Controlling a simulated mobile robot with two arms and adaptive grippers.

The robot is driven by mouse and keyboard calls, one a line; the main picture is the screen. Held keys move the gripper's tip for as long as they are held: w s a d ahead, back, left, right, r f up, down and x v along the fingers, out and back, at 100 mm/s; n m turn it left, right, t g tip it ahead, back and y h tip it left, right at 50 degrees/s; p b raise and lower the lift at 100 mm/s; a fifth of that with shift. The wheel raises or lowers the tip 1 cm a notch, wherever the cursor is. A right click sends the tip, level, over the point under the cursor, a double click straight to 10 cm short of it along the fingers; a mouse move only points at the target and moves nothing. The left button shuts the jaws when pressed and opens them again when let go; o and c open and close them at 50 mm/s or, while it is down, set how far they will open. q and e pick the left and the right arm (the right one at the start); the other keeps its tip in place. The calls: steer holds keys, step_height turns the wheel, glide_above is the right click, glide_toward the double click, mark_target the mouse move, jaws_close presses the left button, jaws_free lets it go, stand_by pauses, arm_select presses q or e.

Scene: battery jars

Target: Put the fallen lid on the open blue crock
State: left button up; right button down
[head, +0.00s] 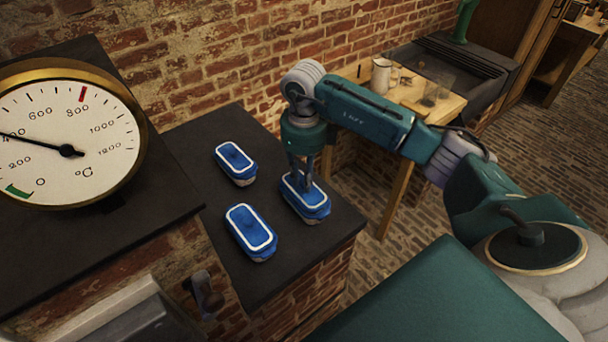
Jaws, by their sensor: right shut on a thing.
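Three blue crocks with white-outlined tops are on the dark counter in the head view: the back one (237,176), the front one (261,252) and the right one (316,216). My right gripper (302,187) points down over the right crock, its fingers shut on the blue lid (291,195) at its top. The lid lies over this crock and looks roughly lined up with it. I cannot tell whether it is fully seated, as the fingers hide its middle. No other loose lid shows. My left gripper is not in view.
The dark counter (189,145) is bare around the crocks, with its right edge close to the right crock. A large temperature gauge (68,120) stands at left. A brick wall is behind. A wooden table (437,108) with a jug (380,76) stands beyond my right arm.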

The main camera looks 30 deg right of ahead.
steer(key=shift+f, duration=0.15)
steer(key=shift+f+b, duration=0.5)
steer(key=shift+b, duration=0.05)
steer(key=c, duration=1.6)
jaws_free()
steer(key=shift+r, duration=0.1)
